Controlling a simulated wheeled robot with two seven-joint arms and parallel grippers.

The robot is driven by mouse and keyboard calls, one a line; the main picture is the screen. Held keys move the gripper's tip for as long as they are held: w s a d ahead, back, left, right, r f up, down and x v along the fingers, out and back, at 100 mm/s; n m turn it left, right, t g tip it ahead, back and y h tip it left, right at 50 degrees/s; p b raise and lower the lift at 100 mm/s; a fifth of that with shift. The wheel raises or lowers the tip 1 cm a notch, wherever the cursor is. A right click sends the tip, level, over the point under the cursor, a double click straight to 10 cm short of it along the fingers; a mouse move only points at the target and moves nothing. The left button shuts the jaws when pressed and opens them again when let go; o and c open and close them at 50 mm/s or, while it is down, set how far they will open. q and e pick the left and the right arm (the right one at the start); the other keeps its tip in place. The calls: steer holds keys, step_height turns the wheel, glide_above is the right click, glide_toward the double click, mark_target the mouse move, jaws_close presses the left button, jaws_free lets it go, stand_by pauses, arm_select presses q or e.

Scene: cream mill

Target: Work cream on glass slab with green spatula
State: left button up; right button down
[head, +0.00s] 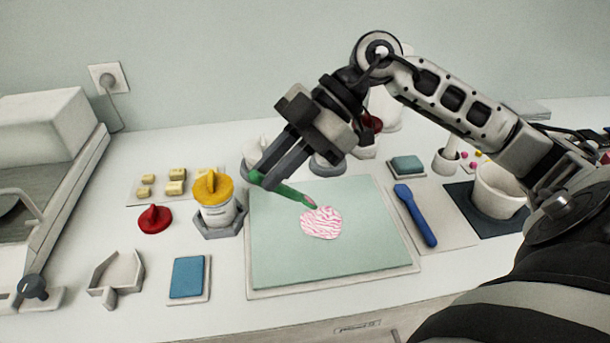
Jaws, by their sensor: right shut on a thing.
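The pale green glass slab (300,265) lies in the middle of the counter on a light base. My right gripper (258,178) is over the slab's back left part, shut on the green spatula (287,191). The spatula slants down to the right, and its pink-smeared tip is at the cream's upper left edge. I cannot tell whether the tip touches the cream. My left gripper is not in view.
A blue spatula (415,215) lies right of the slab. A yellow-topped jar (218,205), a red lid (155,219), a blue block (188,277) and an open metal scoop (117,272) stand left. A white pot (497,192) is at right. The front counter strip is clear.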

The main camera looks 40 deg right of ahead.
mark_target(292, 190)
steer(key=shift+d+f+b, duration=0.35)
steer(key=shift+f+b, duration=0.45)
steer(key=shift+f, duration=0.1)
steer(key=f+b, duration=0.1)
steer(key=d+f+b, duration=0.1)
steer(key=shift+d+f+b, duration=0.15)
steer(key=shift+f+b, duration=0.2)
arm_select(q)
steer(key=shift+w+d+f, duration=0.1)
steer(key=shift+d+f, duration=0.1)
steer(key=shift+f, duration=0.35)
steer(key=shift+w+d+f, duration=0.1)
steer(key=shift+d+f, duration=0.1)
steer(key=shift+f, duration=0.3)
arm_select(e)
steer(key=shift+d+f, duration=0.1)
arm_select(q)
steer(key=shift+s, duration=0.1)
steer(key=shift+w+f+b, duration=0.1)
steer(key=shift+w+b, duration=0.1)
steer(key=shift+b, duration=0.1)
arm_select(e)
steer(key=shift+f, duration=0.35)
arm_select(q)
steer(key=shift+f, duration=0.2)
arm_select(e)
steer(key=shift+f, duration=0.3)
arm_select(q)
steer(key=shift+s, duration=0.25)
